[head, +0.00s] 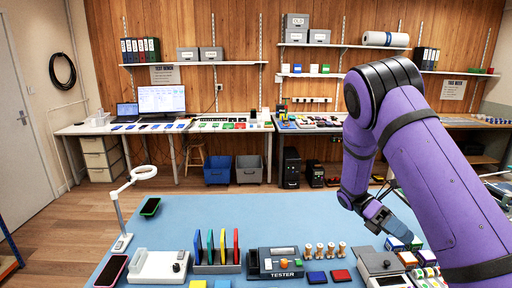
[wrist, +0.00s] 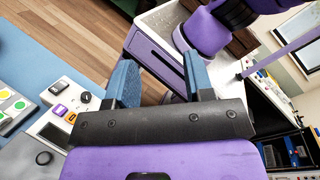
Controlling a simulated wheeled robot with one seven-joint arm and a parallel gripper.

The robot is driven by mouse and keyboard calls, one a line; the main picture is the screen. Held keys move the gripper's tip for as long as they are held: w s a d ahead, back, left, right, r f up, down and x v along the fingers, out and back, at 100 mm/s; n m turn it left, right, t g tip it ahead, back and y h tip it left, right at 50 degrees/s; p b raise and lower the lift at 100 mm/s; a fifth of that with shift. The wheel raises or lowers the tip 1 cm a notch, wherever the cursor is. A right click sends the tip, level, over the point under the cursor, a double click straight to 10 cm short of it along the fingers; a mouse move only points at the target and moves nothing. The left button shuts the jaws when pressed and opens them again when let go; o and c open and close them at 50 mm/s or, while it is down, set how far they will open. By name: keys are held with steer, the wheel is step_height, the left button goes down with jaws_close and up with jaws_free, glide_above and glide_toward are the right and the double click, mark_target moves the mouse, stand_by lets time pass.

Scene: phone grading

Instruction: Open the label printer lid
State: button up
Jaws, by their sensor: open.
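A grey box-shaped device (head: 381,263) with a dark panel on its front stands on the blue mat at the front right in the head view. It looks like the label printer, and its top appears closed. My gripper (head: 385,222) is above and behind it, with no contact visible. In the wrist view my gripper (wrist: 160,78) has its two blue fingers apart with nothing between them. A pale device (wrist: 58,118) with a black knob and an orange button lies left of the fingers there; I cannot tell whether it is the same device.
Small boxes and rolls (head: 425,262) crowd the right of the device. A tester (head: 280,264), several weights (head: 325,250) and a rack of coloured plates (head: 217,266) stand left of it. The blue mat (head: 260,215) is clear behind them.

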steer(key=s+a+r+m+t+y, duration=0.3)
steer(key=s+r+m+t, duration=0.3)
steer(key=s+r+t, duration=0.4)
steer(key=s+a+r+m+t+y, duration=0.3)
steer(key=s+r+m+t, duration=0.4)
steer(key=s+r+t, duration=0.4)
steer(key=shift+s+a+r+y, duration=0.2)
steer(key=shift+r+y, duration=0.2)
steer(key=shift+r, duration=0.35)
steer(key=shift+w, duration=0.1)
